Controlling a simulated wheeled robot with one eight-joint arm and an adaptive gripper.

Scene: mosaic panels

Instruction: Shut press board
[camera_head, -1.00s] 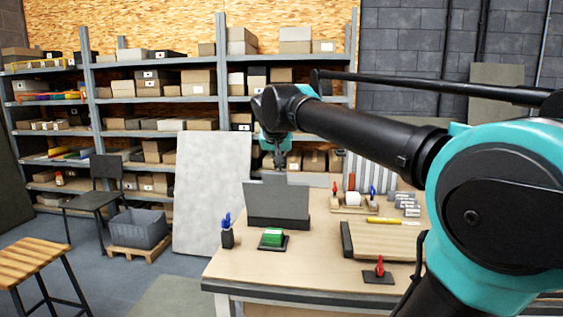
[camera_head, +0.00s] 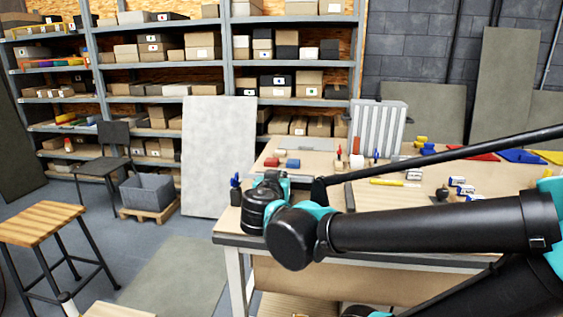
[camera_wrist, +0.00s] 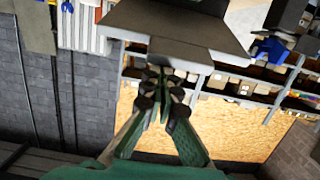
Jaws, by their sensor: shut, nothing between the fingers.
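The press board's grey panel (camera_wrist: 170,22) fills the top middle of the wrist view, its edge close by my gripper's fingertips. I cannot tell whether they touch. In the head view the fingers are hidden behind my wrist.

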